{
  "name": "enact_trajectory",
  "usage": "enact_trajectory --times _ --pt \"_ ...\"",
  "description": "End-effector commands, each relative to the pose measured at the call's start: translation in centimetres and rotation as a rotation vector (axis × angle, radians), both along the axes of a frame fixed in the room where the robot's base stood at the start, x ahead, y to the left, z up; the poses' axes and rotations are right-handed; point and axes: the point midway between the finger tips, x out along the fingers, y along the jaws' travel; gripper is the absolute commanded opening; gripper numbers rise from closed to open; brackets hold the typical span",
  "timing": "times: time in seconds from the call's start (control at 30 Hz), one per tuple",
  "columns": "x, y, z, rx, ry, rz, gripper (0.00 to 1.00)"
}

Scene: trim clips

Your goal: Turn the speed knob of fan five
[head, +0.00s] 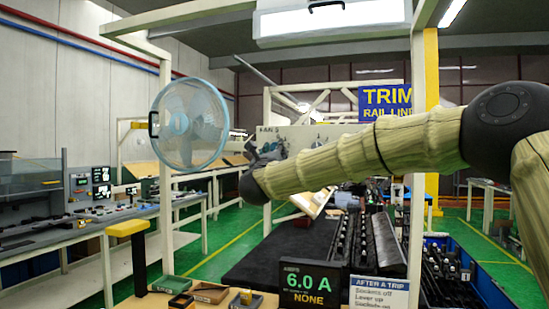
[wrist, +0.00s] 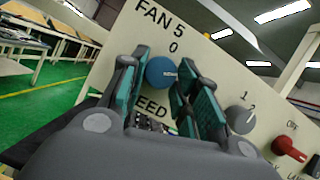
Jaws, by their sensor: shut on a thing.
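The blue speed knob (wrist: 161,72) is on a cream panel (wrist: 95,75) marked "FAN 5", with a "0" above it and partly hidden lettering ending in "EED" below. A small pale mark shows on the right of its face. My gripper (wrist: 163,58) has its teal-padded fingers on either side of the knob, shut on it. In the head view my gripper (head: 257,158) is at the left end of the panel (head: 310,137); the knob is hidden there. The caged blue fan (head: 187,123) hangs at left on a cream post.
Right of the blue knob are a grey knob (wrist: 240,119) with "1" and "2" marks and a red knob (wrist: 289,147). A display (head: 312,283) reads "6.0 A" and "NONE". A yellow-topped post (head: 127,228) and small trays (head: 210,292) stand in front.

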Motion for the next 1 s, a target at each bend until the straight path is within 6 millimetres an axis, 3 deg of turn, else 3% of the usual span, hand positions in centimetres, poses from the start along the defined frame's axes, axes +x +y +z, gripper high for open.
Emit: enact_trajectory --times 1.0 --pt "-0.13 -0.34 0.15 -0.404 0.131 0.001 0.07"
